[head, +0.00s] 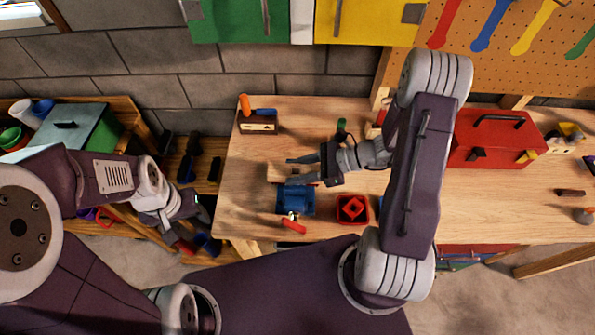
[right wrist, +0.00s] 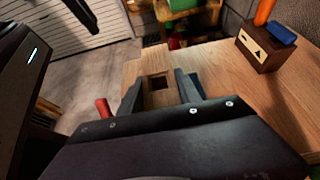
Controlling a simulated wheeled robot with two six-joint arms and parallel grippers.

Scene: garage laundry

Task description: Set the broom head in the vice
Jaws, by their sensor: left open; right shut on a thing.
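The broom head (right wrist: 159,82) is a pale wooden block with a square hole. It sits between the two fingers of my right gripper (right wrist: 160,90), which is shut on it. In the head view my right gripper (head: 288,171) points left over the workbench, just behind the blue vice (head: 297,203); the broom head there is hard to tell from the wood. The vice has a red handle (head: 293,226) at the bench's front edge. I cannot tell whether the broom head touches the vice. My left gripper (head: 192,232) is open and apart, left of the bench.
A red square bin (head: 352,209) stands right of the vice. A wooden box (head: 258,125) with orange and blue tools is at the back left of the bench (head: 240,190). A red toolbox (head: 480,145) stands at the right. Low shelves (head: 140,130) hold cups at the left.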

